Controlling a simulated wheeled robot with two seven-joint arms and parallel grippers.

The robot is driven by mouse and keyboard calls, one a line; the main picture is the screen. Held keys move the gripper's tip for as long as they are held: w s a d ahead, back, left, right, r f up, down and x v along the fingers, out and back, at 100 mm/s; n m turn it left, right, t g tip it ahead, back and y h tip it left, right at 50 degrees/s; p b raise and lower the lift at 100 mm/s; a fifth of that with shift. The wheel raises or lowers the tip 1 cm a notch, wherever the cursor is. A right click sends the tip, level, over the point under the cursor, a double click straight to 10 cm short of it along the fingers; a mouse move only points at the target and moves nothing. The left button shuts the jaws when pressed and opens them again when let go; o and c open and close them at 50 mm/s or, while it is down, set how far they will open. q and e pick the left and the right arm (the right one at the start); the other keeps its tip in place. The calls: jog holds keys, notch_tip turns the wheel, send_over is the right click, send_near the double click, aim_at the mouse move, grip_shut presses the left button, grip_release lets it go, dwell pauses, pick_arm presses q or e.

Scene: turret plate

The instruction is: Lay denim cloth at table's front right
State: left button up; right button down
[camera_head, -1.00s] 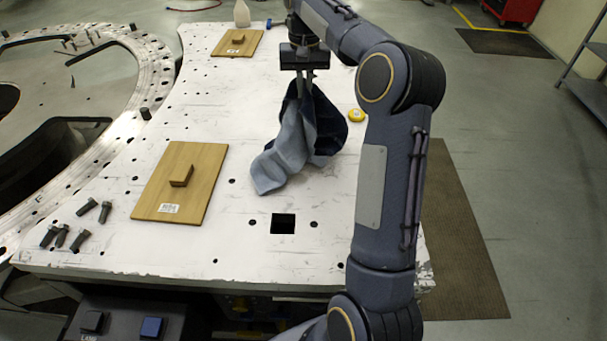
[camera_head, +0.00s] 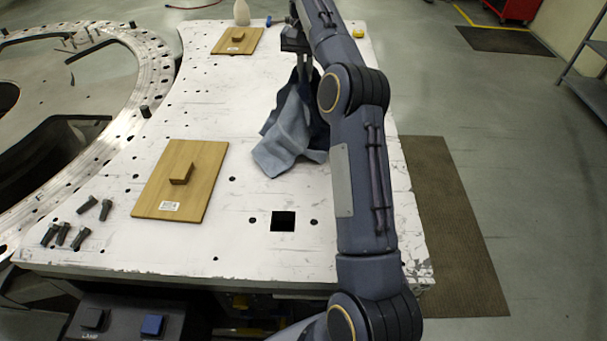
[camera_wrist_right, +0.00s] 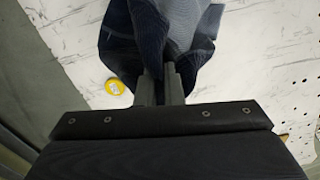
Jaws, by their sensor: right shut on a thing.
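The denim cloth (camera_head: 287,130) hangs bunched from my right gripper (camera_head: 304,78) over the far middle-right part of the white table (camera_head: 240,200). Its light blue lower end appears to rest on or just touch the tabletop; I cannot tell which. In the right wrist view, the shut fingers (camera_wrist_right: 161,88) pinch the cloth (camera_wrist_right: 160,35), with dark and light blue folds spreading beyond them. My right arm covers part of the cloth and the table's right side. My left gripper is not in view.
A wooden board with a block handle (camera_head: 180,180) lies at the left, and another (camera_head: 237,40) lies at the back. Several bolts (camera_head: 65,235) lie at the front left. A square hole (camera_head: 283,221) is at the front. A yellow round object (camera_wrist_right: 115,86) shows in the wrist view.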

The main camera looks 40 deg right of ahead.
jog(key=s+a+f+b, duration=0.3)
jog(key=s+a+f, duration=0.2)
jog(key=s+f, duration=0.1)
jog(key=s+a+f+b, duration=0.4)
jog(key=s+a+f, duration=0.1)
jog(key=f, duration=0.1)
jog(key=s+a+f+b, duration=0.3)
jog(key=s+a+f, duration=0.1)
jog(key=s+f, duration=0.1)
jog(key=shift+s+a+f, duration=0.2)
jog(key=shift+s, duration=0.2)
jog(key=shift+s+a+f, duration=0.2)
jog(key=shift+s, duration=0.2)
jog(key=shift+s+a+f+b, duration=0.35)
jog(key=shift+s+b, duration=0.1)
jog(key=c, duration=1.2)
grip_release()
